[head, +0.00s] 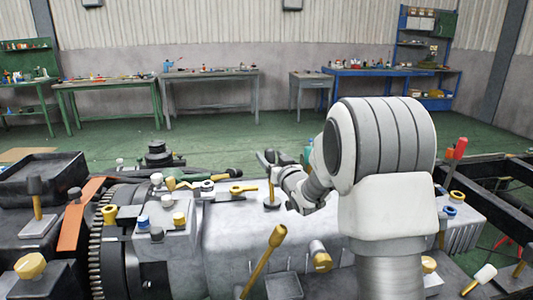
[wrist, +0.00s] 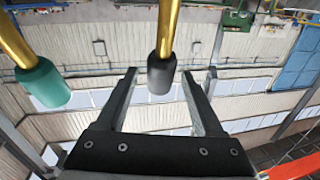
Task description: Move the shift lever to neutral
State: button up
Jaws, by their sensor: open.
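A lever with a brass rod and black knob (wrist: 161,76) stands between the fingers of my gripper (wrist: 170,72) in the wrist view. The fingers are spread, with a gap on each side of the knob. In the head view my gripper (head: 268,158) is at the top of this lever's thin rod (head: 271,190), which rises nearly upright from the grey housing; its knob is hidden there. A second lever with a teal knob (wrist: 43,86) is left of my gripper in the wrist view. No marking shows which lever is the shift lever or where neutral lies.
A toothed gear (head: 97,245) and black tray (head: 40,178) are at left. Workbenches stand far back.

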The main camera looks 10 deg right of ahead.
jog(key=shift+w+a, duration=0.2)
jog(key=shift+w, duration=0.85)
jog(key=shift+w+a, duration=0.2)
jog(key=shift+w, duration=0.8)
grip_shut()
